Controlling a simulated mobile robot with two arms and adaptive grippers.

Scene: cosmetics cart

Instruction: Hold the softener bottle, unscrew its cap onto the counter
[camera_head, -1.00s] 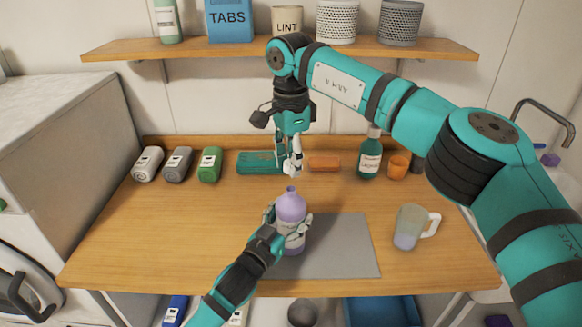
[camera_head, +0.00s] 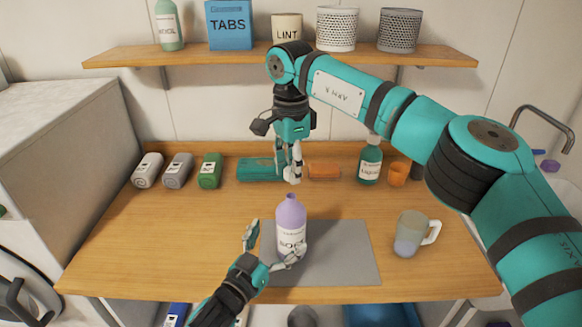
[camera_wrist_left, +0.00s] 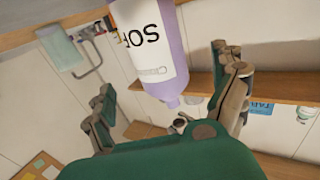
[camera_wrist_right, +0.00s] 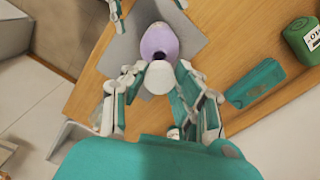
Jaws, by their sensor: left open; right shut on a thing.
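The softener bottle (camera_head: 291,222), lilac with a white label, stands upright on the grey mat (camera_head: 340,260). Its neck is bare; a dark opening shows in the right wrist view (camera_wrist_right: 158,56). My left gripper (camera_head: 272,245) is open, with its fingers apart at the near side of the bottle. In the left wrist view, the bottle (camera_wrist_left: 176,80) shows between the spread fingers. My right gripper (camera_head: 292,178) is above and behind the bottle, shut on the white cap (camera_wrist_right: 158,78). The cap is clear of the neck.
A mug (camera_head: 410,233) stands right of the mat. The counter's left (camera_head: 170,235) is clear.

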